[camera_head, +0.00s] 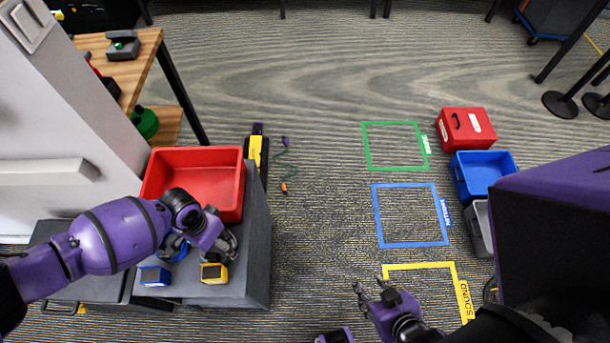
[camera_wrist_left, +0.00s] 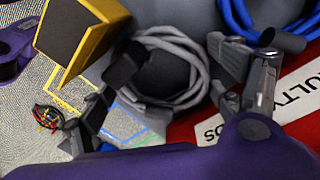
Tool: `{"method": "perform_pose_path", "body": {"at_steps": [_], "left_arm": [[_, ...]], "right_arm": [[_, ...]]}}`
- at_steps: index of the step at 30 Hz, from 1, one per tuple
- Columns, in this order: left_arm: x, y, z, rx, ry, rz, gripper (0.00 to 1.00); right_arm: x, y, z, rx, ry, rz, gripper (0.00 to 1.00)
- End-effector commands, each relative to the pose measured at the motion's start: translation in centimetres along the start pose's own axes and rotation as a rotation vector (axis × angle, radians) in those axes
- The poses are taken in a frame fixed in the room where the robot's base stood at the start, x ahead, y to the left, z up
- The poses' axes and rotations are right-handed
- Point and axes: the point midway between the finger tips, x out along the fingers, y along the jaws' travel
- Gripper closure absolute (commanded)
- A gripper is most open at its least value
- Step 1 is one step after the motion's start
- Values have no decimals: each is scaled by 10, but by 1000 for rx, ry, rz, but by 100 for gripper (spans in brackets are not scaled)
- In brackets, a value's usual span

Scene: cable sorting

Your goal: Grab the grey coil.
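The grey coil (camera_wrist_left: 190,62) is a looped grey cable lying on the dark grey cabinet top, seen in the left wrist view. In the head view my left gripper hides most or all of it. My left gripper (camera_head: 222,242) is over the cabinet top, just in front of the red bin. In the left wrist view its fingers (camera_wrist_left: 168,62) are spread, one on either side of the coil's picture. I cannot tell whether they touch it. My right gripper (camera_head: 369,288) is open and empty over the floor, left of the yellow floor square.
The red bin (camera_head: 243,190) stands behind my left gripper. A blue coil (camera_wrist_left: 268,22), a yellow box (camera_head: 214,273) and a blue box (camera_head: 155,276) are close by. Red (camera_head: 466,128), blue (camera_head: 484,172) and grey (camera_head: 478,228) containers stand at right. The floor between is mostly clear.

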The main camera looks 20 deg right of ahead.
Motion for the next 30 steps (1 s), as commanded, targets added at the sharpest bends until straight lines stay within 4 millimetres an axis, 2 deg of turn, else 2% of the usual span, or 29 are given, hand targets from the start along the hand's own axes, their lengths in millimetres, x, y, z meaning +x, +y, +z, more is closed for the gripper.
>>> {"method": "perform_pose_path", "body": {"at_steps": [1,7,8,16,20,26,30], "left_arm": [[0,0,0,0,0,0,21],[0,0,0,0,0,0,48],[-1,0,0,0,1,0,49],[-2,0,0,-1,1,0,49],[-11,0,-1,0,3,-1,49],[-41,1,-1,0,4,-2,49],[-70,3,-1,0,5,-3,49]], "right_arm": [[2,0,-4,-1,7,-1,60],[2,0,-4,-1,7,-1,60],[2,0,-4,-1,7,-1,60],[2,0,-5,-1,8,-1,60],[1,0,-7,0,11,-1,60],[-1,0,-14,2,21,-1,60],[-2,0,-18,3,28,-1,60]]}}
